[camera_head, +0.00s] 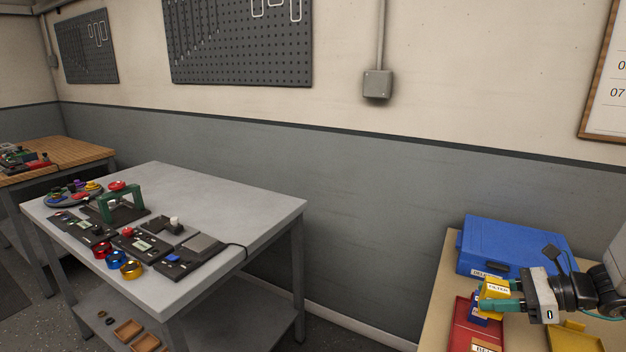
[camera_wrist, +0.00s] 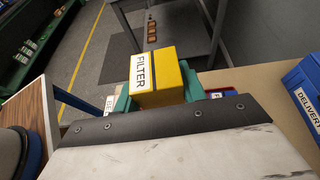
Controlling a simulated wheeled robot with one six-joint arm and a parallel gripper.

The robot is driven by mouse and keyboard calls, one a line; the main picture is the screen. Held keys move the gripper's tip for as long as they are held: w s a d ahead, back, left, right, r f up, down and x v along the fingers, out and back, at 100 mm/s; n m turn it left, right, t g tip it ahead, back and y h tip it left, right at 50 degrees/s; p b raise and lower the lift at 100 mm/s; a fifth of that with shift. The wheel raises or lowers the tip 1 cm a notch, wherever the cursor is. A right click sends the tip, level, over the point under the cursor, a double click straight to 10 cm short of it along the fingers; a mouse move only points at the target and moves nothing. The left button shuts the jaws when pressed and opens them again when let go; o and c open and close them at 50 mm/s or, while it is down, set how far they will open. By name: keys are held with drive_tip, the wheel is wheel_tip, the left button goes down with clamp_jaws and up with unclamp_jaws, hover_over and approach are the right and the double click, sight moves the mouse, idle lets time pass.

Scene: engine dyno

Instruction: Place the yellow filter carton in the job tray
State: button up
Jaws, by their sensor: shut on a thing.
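The yellow filter carton (camera_head: 496,286), with a white FILTER label, is between the green fingers of my gripper (camera_head: 490,293) above the bench at the lower right. In the wrist view the carton (camera_wrist: 158,75) is gripped between both fingertips (camera_wrist: 158,88), its label facing left. A red tray (camera_head: 462,325) lies on the bench below and left of the gripper, its label partly cut off. A yellow tray (camera_head: 574,338) lies right of it, partly cut off. I cannot tell which of these is the job tray.
A blue box (camera_head: 515,240) labelled DELIVERY stands behind the gripper; it also shows in the wrist view (camera_wrist: 306,85). A small blue thing (camera_head: 478,312) is by the red tray, partly hidden. A grey table (camera_head: 230,200) with fixtures and coloured rings stands left, across a floor gap.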

sight(498, 283)
wheel_tip(498, 283, up, 6)
drive_tip(key=shift+f, duration=0.2)
drive_tip(key=shift+w+d, duration=0.25)
drive_tip(key=shift+w, duration=0.05)
drive_tip(key=w+d+m+t+h, duration=0.2)
drive_tip(key=w+m+t+h, duration=0.5)
drive_tip(key=w, duration=0.8)
drive_tip(key=w+a+f, duration=0.2)
drive_tip(key=a, duration=0.6)
drive_tip(key=w+a+f+m+g, duration=0.1)
drive_tip(key=w+a+f, duration=0.2)
drive_tip(key=a, duration=0.6)
drive_tip(key=shift+w+h, duration=0.2)
drive_tip(key=shift+h, duration=0.1)
drive_tip(key=shift+a, duration=0.1)
